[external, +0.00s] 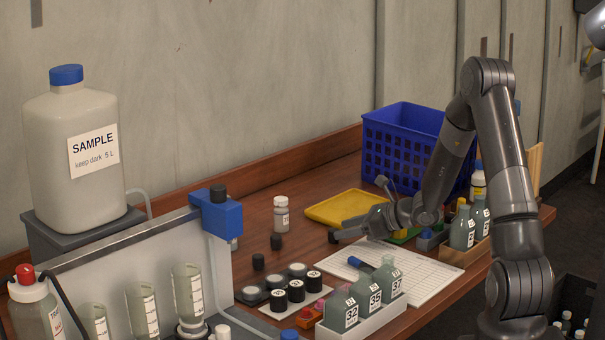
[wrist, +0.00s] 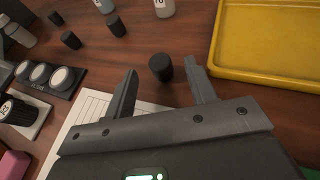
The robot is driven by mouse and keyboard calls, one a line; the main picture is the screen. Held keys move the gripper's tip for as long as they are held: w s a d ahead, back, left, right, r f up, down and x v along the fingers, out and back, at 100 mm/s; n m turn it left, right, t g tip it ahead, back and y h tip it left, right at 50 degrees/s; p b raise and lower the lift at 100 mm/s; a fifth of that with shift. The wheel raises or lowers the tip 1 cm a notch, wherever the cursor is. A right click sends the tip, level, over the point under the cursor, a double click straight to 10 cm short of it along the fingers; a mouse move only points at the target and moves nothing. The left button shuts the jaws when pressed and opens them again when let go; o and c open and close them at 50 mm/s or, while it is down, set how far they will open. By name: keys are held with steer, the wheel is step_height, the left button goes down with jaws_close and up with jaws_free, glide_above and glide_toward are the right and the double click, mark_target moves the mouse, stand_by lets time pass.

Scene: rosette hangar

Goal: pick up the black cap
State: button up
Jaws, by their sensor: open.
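A small black cap (wrist: 161,67) stands upright on the brown wooden table in the wrist view, between the two fingers of my gripper (wrist: 160,70). The fingers are spread wide, with a gap to the cap on each side; I cannot tell how high they are above the table. In the external view my gripper (external: 345,231) points left, low over the table, and a dark cap (external: 332,237) shows at its fingertips. Other black caps (wrist: 116,25) stand farther off in the wrist view, with another (wrist: 70,40) to their left.
A yellow tray (wrist: 222,60) lies close to the right finger. A white gridded sheet (external: 430,281) lies below the gripper. Bottles in a white rack (external: 377,312), a white vial (external: 282,215) and a blue crate (external: 400,112) stand around. Bare wood lies beyond the cap.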

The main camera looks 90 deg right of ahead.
mark_target(334, 230)
steer(key=x, duration=0.4)
steer(key=shift+w, duration=0.1)
steer(key=c, duration=1.1)
